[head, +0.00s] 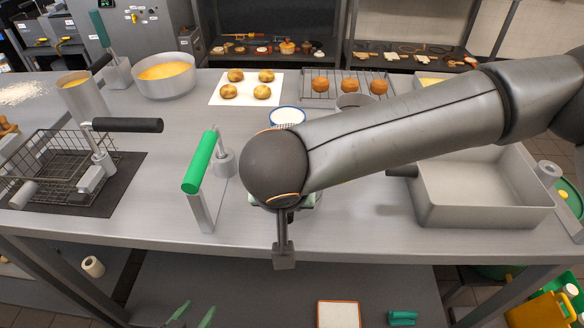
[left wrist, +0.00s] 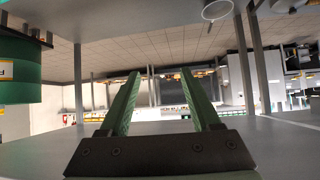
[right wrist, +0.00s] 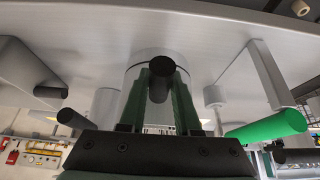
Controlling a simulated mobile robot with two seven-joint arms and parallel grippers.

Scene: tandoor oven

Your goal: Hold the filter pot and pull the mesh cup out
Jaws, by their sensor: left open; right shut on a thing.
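The filter pot, a shiny metal cylinder (right wrist: 131,73), stands on the counter in the right wrist view, with a black handle (right wrist: 160,78) pointing at the camera. My right gripper (right wrist: 160,95) has its green fingers shut on this handle. In the head view my right wrist covers the pot and its handle. A thin strip of mesh (head: 291,126) shows just above the wrist; it seems to be the mesh cup, the rest hidden. My left gripper (head: 190,315) is open and empty, low at the bottom edge of the head view; its fingers (left wrist: 161,105) show nothing between them.
A green-handled metal tool (head: 199,162) stands left of the pot. A blue-rimmed bowl (head: 287,115) is just behind. A deep steel pan (head: 480,211) stands right, and a wire basket (head: 50,165) left. The front counter edge (head: 150,245) lies between my left gripper and the pot.

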